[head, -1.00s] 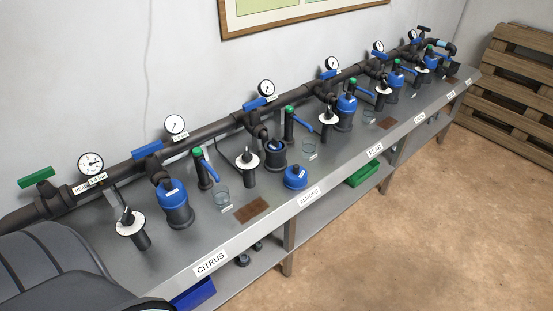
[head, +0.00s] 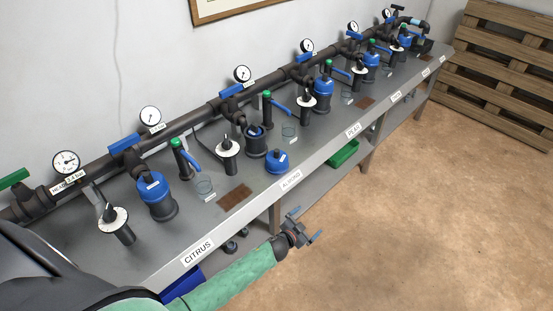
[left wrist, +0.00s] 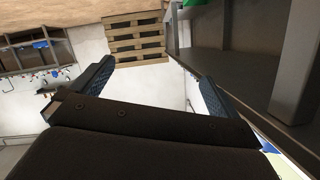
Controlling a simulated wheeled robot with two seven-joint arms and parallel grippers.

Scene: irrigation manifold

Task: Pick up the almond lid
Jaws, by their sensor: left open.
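The almond lid (head: 278,161) is a blue cap lying on the grey bench near its front edge, just behind the ALMOND label (head: 291,180). The almond filter body (head: 256,142) stands behind and left of it, with its top open. My left gripper (head: 308,232) is in front of the bench, below the bench top and to the lower right of the lid. It is open and empty. In the left wrist view its two fingers (left wrist: 148,85) are spread apart, and the lid does not show there. My right gripper is not in view.
The bench (head: 222,213) carries several similar stations along a dark pipe with gauges. A brown mat (head: 234,196) and a glass cup (head: 289,131) lie near the lid. A green bin (head: 343,153) is on the lower shelf. The floor in front is clear.

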